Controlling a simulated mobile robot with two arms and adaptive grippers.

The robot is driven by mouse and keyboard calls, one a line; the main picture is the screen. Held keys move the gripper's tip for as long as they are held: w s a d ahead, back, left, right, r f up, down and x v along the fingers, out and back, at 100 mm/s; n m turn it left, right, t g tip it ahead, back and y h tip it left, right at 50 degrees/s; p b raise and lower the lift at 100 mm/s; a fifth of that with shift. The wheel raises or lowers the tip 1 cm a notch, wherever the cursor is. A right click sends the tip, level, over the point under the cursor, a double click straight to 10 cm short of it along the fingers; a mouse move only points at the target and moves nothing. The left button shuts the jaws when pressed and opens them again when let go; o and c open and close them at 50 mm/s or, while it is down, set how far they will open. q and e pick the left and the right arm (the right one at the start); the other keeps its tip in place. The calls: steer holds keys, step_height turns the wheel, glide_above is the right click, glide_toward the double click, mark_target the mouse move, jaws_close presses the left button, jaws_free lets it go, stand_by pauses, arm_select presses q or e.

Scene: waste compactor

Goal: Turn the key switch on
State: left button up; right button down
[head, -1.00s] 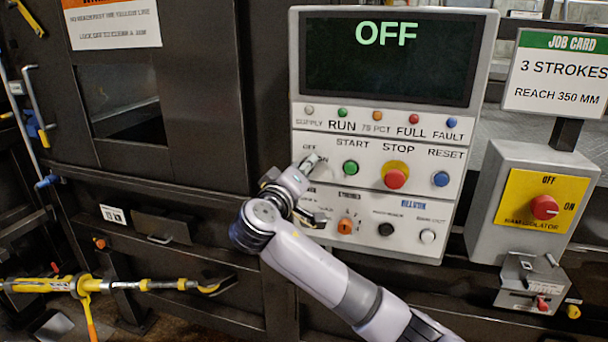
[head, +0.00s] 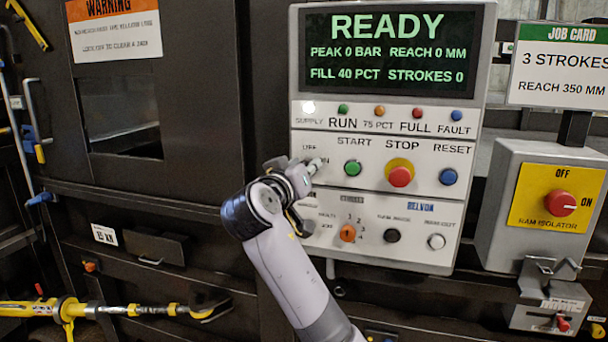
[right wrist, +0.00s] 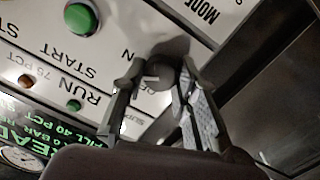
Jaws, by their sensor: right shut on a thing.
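The key switch (head: 317,163) is at the left of the control panel (head: 464,190), under the OFF and ON lettering and left of the START button. In the head view my right gripper (head: 310,170) is at the switch and hides most of it. The right wrist view shows my gripper's fingers (right wrist: 160,85) closed around the dark round switch (right wrist: 166,68), against the panel face. The panel display (head: 386,52) reads READY, and the supply lamp (head: 309,107) is bright white. My left gripper is not in view.
The green START button (head: 352,168), red STOP button (head: 400,176) and blue RESET button (head: 447,177) are right of my gripper. An orange selector (head: 347,233) is below. The ram isolator box (head: 500,235) stands further right.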

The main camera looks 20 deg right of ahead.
stand_by(0.3)
steer(key=c, duration=1.2)
jaws_free()
steer(key=shift+c, duration=0.2)
steer(key=shift+s+a, duration=0.1)
steer(key=v, duration=1.2)
